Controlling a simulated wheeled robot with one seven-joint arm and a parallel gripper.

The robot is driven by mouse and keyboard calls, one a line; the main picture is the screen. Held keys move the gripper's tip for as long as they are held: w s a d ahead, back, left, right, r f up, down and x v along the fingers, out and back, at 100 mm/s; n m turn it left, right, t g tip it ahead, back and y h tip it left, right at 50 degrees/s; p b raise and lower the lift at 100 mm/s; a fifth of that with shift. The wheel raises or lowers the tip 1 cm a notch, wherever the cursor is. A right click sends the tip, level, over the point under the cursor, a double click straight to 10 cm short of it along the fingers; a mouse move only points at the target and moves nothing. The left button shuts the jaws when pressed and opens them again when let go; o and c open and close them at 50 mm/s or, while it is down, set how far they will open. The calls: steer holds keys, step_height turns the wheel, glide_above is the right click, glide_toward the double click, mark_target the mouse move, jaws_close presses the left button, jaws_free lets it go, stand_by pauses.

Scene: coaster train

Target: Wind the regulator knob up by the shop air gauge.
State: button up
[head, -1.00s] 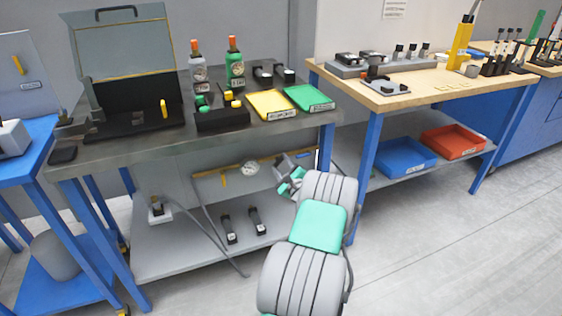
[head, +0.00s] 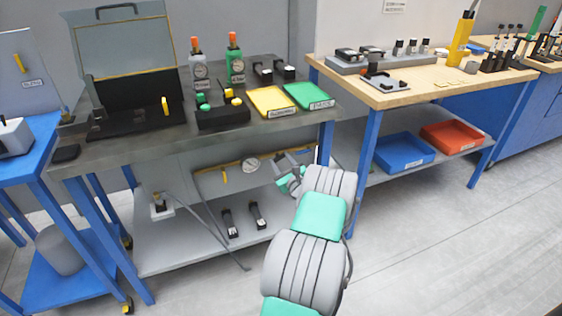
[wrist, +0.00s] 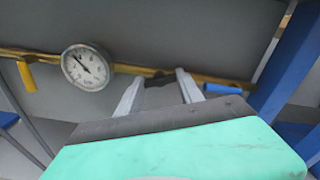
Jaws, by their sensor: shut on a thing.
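The shop air gauge (wrist: 87,67) is a round white dial on a yellow pipe (wrist: 210,78); its needle points up and left in the wrist view, and its numbers are too small to read. In the head view the gauge (head: 250,166) hangs under the steel bench. My gripper (wrist: 160,88) is right of the gauge, with its two grey fingers either side of a small dark regulator knob (wrist: 158,79) at the pipe. It is shut on this knob, which is partly hidden. In the head view my gripper (head: 287,178) hides the knob.
A yellow handle (wrist: 27,76) hangs left of the gauge and a blue handle (wrist: 222,88) lies right of my fingers. A blue bench leg (wrist: 297,55) stands close on the right. The bench top (head: 135,150) is above, and a lower shelf (head: 185,250) is below.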

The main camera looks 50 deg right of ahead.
steer(key=o, duration=1.4)
steer(key=v, duration=0.7)
steer(key=shift+s+a, duration=0.2)
steer(key=shift+s, duration=0.15)
